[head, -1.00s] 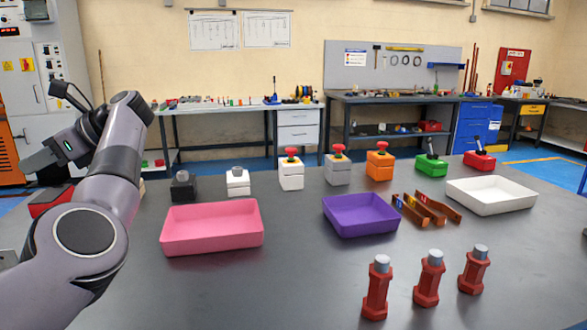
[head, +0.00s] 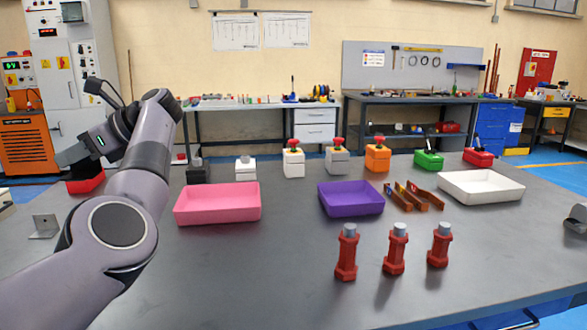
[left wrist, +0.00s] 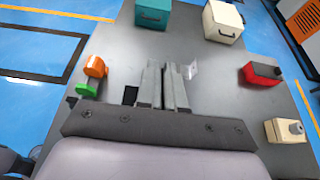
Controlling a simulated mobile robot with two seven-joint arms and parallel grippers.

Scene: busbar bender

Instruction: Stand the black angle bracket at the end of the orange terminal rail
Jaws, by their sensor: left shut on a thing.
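My left gripper (head: 72,156) is raised over the left side of the grey table in the head view. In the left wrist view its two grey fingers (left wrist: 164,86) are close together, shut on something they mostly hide. A small flat black piece (left wrist: 131,96) shows beside the left finger; it looks like part of the black angle bracket, but I cannot tell for sure. An orange round-ended piece (left wrist: 96,67) and a green one (left wrist: 87,89) lie left of the fingers. I cannot make out the orange terminal rail for certain.
A silver bracket (head: 44,228) stands at the table's left. A pink tray (head: 217,204), purple tray (head: 351,199), white tray (head: 481,187) and red posts (head: 397,250) occupy the table. Teal (left wrist: 153,13) and cream (left wrist: 223,20) boxes show in the wrist view. The front middle is clear.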

